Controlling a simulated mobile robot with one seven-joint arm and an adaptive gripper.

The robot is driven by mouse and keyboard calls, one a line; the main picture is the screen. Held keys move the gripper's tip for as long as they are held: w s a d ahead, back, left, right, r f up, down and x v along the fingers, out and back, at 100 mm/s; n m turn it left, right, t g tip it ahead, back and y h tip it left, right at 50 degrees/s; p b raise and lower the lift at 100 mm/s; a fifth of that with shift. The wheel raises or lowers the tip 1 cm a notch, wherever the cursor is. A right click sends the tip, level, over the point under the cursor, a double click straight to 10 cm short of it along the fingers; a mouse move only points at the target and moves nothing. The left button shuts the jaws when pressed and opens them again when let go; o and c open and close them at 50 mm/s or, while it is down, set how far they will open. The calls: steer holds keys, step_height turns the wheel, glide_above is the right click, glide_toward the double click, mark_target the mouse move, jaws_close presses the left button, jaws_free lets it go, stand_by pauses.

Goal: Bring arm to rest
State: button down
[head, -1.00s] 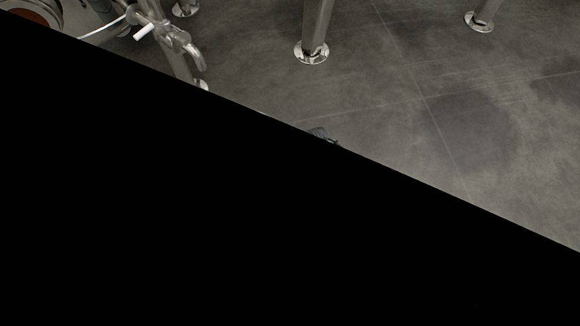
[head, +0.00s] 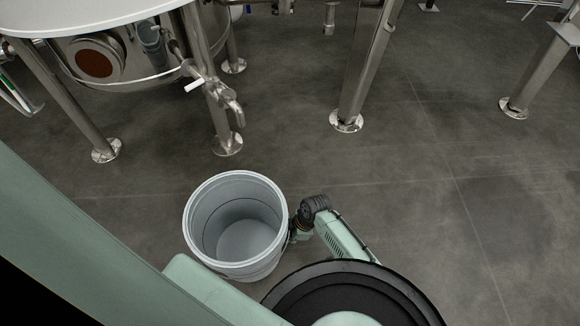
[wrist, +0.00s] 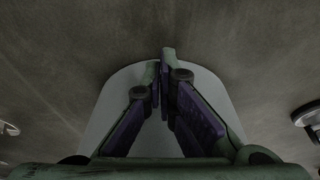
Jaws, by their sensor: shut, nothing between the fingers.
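My gripper (wrist: 160,65) shows in the wrist view with its green and purple fingers drawn together at the tips. It is shut and holds nothing. A pale, rounded surface (wrist: 112,92) lies behind the fingers; I cannot tell for sure what it is. In the head view my green arm (head: 345,236) is folded low, with a dark joint close by the right side of a grey bucket (head: 237,240). The fingers cannot be made out in the head view. The bucket is upright and open at the top, and it looks empty.
A steel tank (head: 100,60) on legs stands at the upper left, with a valve (head: 222,98) on its near side. More steel legs (head: 365,70) stand at the back and right (head: 540,68). The grey floor (head: 430,190) at the right is clear.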

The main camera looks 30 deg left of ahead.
steer(key=v, duration=0.9)
steer(key=shift+r, duration=0.4)
steer(key=shift+d, duration=0.1)
